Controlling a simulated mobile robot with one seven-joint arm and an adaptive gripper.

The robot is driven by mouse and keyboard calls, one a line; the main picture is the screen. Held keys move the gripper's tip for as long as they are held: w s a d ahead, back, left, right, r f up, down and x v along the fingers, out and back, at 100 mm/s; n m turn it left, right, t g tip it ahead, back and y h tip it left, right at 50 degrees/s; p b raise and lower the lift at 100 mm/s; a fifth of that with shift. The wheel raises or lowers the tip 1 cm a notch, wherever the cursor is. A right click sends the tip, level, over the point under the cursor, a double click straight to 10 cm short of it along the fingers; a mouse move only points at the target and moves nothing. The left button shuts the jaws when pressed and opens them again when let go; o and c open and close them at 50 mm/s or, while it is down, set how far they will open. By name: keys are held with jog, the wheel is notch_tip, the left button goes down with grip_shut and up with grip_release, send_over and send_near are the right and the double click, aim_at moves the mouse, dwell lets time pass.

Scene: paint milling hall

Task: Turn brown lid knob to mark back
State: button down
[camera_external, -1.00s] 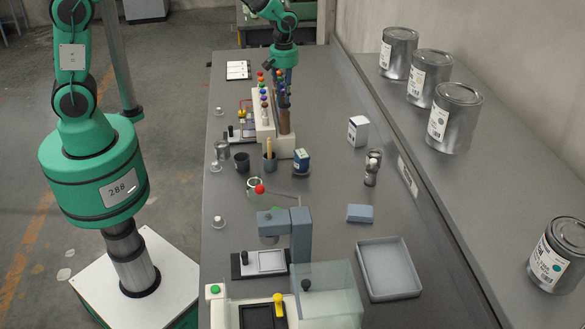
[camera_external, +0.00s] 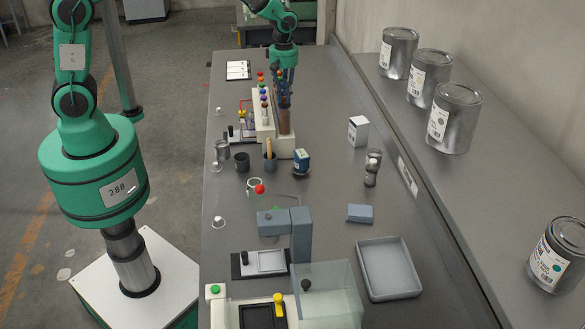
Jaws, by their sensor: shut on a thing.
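A cream rack (camera_external: 262,125) on the bench holds a column of small coloured knobs. A brown cylinder (camera_external: 284,121) stands at its right near end. My gripper (camera_external: 284,98) points down over the top of this cylinder and is shut on what appears to be the brown lid knob. The fingers and the dark wrist hide the knob. The knob's mark is too small or covered, so I cannot tell which way it faces.
In front of the rack stand a dark cup (camera_external: 242,162), a holder with a wooden stick (camera_external: 269,161) and a dark blue can (camera_external: 301,161). A white box (camera_external: 358,130) stands to the right. A grey tray (camera_external: 400,272) and a clear cover (camera_external: 330,300) are nearer.

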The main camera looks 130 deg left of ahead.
aim_at(284, 97)
jog(key=c, duration=1.6)
grip_release()
jog(key=shift+c, duration=0.2)
jog(key=shift+r, duration=0.1)
notch_tip(284, 97, up, 12)
